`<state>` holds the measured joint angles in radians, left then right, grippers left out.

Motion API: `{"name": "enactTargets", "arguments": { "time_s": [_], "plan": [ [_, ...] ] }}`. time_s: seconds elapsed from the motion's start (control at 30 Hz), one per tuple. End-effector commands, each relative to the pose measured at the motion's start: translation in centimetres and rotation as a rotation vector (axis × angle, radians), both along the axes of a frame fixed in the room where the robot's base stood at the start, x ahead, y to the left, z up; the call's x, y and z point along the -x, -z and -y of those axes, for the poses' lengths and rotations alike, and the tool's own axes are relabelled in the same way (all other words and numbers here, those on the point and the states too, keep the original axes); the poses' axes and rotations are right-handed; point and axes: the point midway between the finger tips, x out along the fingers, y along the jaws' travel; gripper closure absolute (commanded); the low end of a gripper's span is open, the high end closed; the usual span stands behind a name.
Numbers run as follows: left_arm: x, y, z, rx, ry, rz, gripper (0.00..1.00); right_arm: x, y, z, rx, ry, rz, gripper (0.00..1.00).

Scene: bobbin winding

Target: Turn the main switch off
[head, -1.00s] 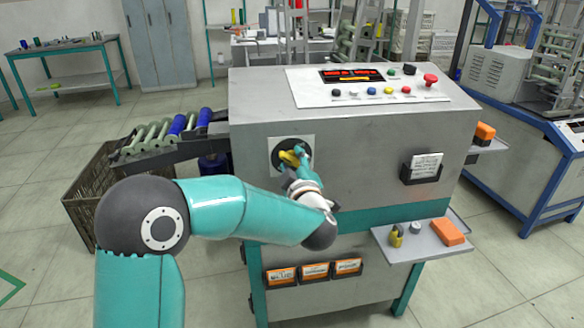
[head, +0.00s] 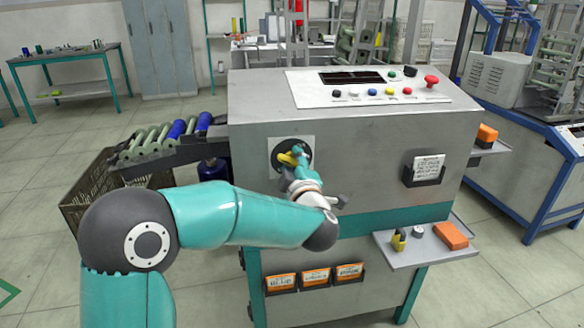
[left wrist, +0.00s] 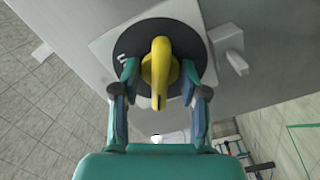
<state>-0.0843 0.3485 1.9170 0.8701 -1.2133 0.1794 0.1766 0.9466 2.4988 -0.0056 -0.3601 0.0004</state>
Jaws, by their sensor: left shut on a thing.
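The main switch is a yellow handle (left wrist: 159,72) on a black round plate (left wrist: 133,48), set on a pale square panel on the machine's front. In the head view the yellow handle (head: 289,158) is partly covered by my left gripper (head: 297,156). In the left wrist view my left gripper (left wrist: 159,85) has a finger on each side of the handle and is shut on it. The display (head: 352,77) on the machine's top is dark. My right gripper is not in view.
The control panel has several coloured buttons and a red mushroom button (head: 431,80). A side shelf (head: 405,252) holds a yellow padlock (head: 399,240) and an orange box (head: 450,235). A crate (head: 78,205) stands left below a row of bobbins (head: 176,130).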

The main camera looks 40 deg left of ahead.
Motion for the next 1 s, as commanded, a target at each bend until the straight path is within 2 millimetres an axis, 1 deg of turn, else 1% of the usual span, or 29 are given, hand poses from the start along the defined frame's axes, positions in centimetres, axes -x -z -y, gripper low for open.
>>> {"name": "enactTargets", "arguments": {
  "time_s": [0.03,0.6,0.73,1.0],
  "plan": [
    [0.0,0.4,0.0,0.013,-0.001,0.010,0.98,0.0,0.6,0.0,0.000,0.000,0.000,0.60],
    [0.0,0.3,0.0,0.144,-0.001,0.140,0.98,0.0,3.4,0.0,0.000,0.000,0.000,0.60],
    [0.1,0.2,0.0,0.164,-0.002,0.160,0.98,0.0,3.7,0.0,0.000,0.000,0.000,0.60],
    [0.1,0.1,0.0,0.171,-0.002,0.165,0.98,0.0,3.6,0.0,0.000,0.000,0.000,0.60]
  ]
}}
